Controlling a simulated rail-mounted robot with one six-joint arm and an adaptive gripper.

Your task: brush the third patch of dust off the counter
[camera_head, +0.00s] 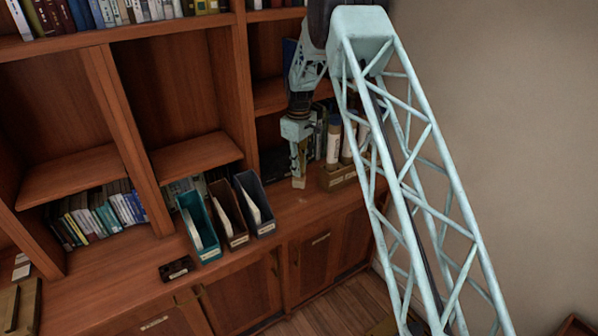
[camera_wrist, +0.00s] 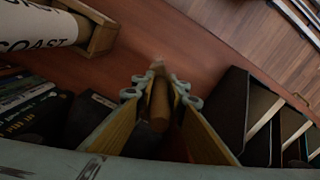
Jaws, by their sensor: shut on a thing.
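My gripper (camera_head: 298,160) is low over the counter (camera_head: 285,203), between the magazine files and the wooden box of rolled tubes. In the wrist view my gripper (camera_wrist: 158,92) is shut on a brush (camera_wrist: 159,108) with a brown wooden handle. Its pale bristle end (camera_wrist: 157,66) points away from the wrist toward the counter surface (camera_wrist: 185,40). I cannot tell whether the bristles touch the counter. No dust patch can be made out clearly in either view.
Teal, brown and dark magazine files (camera_head: 254,204) stand left of my gripper. A wooden box (camera_head: 338,178) with rolled tubes stands close on the right. Dark books (camera_wrist: 92,112) stand behind. A small dark object (camera_head: 177,268) lies further left. The counter's front strip is clear.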

